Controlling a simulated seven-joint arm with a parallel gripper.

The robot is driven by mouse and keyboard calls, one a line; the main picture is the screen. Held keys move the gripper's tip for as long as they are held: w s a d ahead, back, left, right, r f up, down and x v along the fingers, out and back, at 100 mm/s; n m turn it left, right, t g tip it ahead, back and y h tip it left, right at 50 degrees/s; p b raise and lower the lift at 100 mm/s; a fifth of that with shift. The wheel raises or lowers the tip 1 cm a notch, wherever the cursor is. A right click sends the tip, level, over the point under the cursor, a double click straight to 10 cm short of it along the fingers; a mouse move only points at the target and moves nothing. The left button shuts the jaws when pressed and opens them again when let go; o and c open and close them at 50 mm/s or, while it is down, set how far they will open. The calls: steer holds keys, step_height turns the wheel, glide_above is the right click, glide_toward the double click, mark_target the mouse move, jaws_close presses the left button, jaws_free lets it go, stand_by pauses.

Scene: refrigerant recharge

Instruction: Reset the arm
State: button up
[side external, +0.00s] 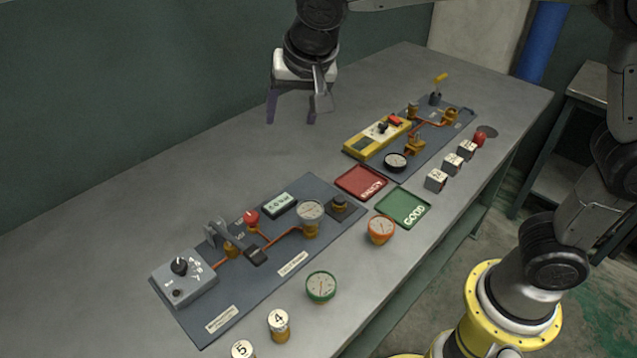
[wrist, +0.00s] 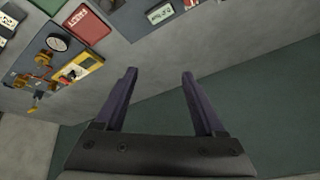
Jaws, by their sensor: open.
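My gripper (side external: 292,118) is open and empty. In the side external view it hangs above the back part of the grey table (side external: 120,225), with its fingers pointing down. In the wrist view my gripper (wrist: 160,78) shows two dark purple fingers spread apart, with nothing between them. It is clear of both equipment panels. The near-left panel (side external: 205,325) and the far-right panel (side external: 455,130) lie on the table on either side of it.
A red tray (side external: 347,184) and a green tray (side external: 390,213) lie between the panels. An orange gauge (side external: 381,230), a green gauge (side external: 321,287), numbered cylinders (side external: 279,325) and several small blocks (side external: 436,181) stand along the front edge. The table's back left is free.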

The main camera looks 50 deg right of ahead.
steer(key=s+d+r, duration=0.4)
steer(key=s+d, duration=0.9)
steer(key=s, duration=0.2)
steer(key=s+f+n+y, duration=0.1)
steer(key=s+f+n, duration=0.6)
steer(key=s, duration=0.3)
steer(key=shift+s+a+f+y, duration=0.2)
steer(key=shift+f+y, duration=0.1)
steer(key=shift+f, duration=0.2)
